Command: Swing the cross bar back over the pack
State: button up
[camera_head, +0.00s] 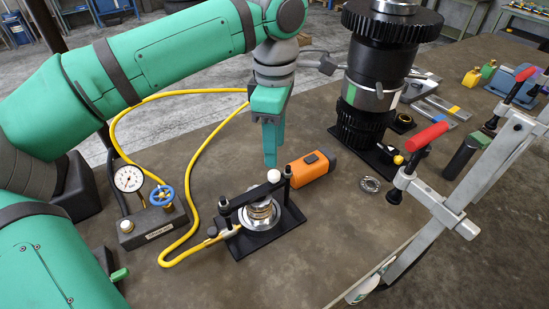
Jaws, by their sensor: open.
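A small black fixture (290,226) stands on the bench, with the pack (260,212), a stack of shiny metal rings, in its middle. The black cross bar (245,196) runs between a post at the left and a post at the right, along the upper-left side of the pack as seen here. I cannot tell whether it sits squarely over the pack's centre. A white knob (273,176) stands near its right end. My teal gripper (270,162) points down just behind and above that knob, apparently apart from it. It is open; its fingers overlap in this view.
An orange block-like tool (311,169) lies close right of my gripper. A yellow hose (190,192) loops from the gauge block (150,226) to the fixture. A tall black gear assembly (375,85) stands behind; a red-handled clamp (425,138) is at right. The front bench is clear.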

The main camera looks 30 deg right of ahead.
jog(key=shift+r, duration=1.5)
